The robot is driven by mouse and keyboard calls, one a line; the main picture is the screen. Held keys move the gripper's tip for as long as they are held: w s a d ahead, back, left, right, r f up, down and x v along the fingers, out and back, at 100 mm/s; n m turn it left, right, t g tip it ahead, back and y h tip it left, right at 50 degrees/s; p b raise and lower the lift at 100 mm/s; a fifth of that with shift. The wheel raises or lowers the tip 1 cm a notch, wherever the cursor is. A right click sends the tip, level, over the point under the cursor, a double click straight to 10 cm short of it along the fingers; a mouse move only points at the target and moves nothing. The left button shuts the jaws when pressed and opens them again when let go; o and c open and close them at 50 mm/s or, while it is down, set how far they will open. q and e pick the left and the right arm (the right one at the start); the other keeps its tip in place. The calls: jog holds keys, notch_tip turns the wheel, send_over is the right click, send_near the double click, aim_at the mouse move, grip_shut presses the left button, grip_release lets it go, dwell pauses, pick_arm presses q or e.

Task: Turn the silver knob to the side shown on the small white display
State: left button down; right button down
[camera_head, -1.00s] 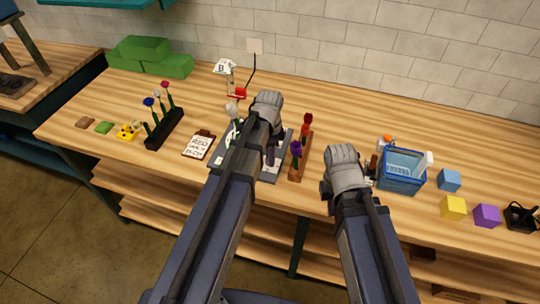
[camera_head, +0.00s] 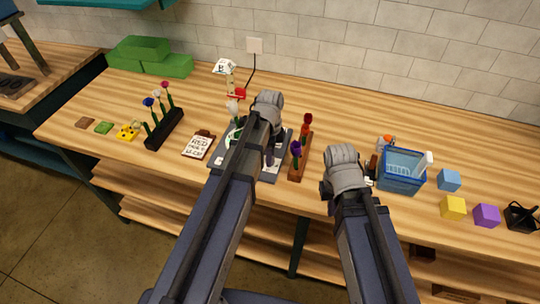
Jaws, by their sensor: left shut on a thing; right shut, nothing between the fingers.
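My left gripper (camera_head: 268,112) is over the grey station board (camera_head: 217,160) at the middle of the bench. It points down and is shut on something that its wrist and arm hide. The silver knob is not visible; that part of the board is covered by my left arm. A small white panel (camera_head: 225,67) with a dark mark stands on a post behind the board; I cannot read the mark for certain. A white flower (camera_head: 233,107) stands at the board's back edge. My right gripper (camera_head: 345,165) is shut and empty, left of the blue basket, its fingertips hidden.
A brown rack (camera_head: 302,160) with red and purple flowers stands between my grippers. A clipboard (camera_head: 198,146) and a black flower rack (camera_head: 166,130) are left of the board. The blue basket (camera_head: 402,172) and coloured cubes (camera_head: 453,207) are on the right. The back right is clear.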

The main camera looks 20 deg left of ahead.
pick_arm(q)
jog(key=c, duration=0.5)
grip_release()
jog(key=shift+r, duration=0.1)
notch_tip(320, 180, up, 8)
jog(key=p, duration=0.8)
jog(key=shift+w, duration=0.1)
jog(key=shift+f, duration=0.2)
